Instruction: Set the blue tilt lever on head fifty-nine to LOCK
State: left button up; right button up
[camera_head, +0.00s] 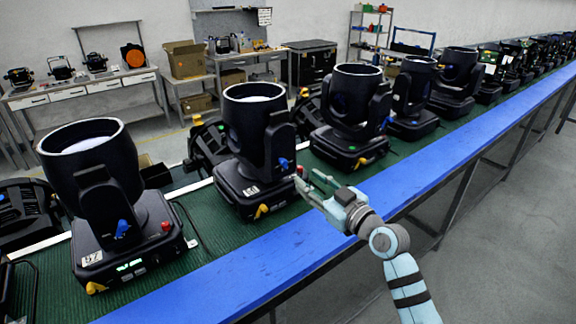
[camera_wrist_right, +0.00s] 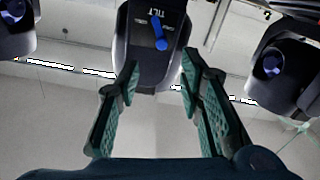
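The moving head (camera_head: 255,140) in front of my right gripper is a black par can on a base; its small white label is hard to read, so I cannot confirm fifty-nine. Its blue tilt lever (camera_head: 283,163) shows on the yoke arm. In the right wrist view the blue lever (camera_wrist_right: 159,34) sits under the word TILT, slanted up to the left; the small side words are not legible. My right gripper (camera_head: 308,183) is open and empty, beside the yoke. In the wrist view its fingertips (camera_wrist_right: 160,76) are apart, below the lever and not touching it. My left gripper is not in view.
Another head (camera_head: 92,165), labelled 57, stands at left with its own blue lever. More heads line the green conveyor (camera_head: 230,240) to the right. A blue rail (camera_head: 255,262) runs along the near edge.

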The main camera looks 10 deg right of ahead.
aim_at(285, 164)
jog(key=x, duration=1)
jog(key=shift+s+a+b, duration=0.1)
jog(key=shift+b, duration=0.2)
jog(key=shift+c, duration=0.5)
grip_shut()
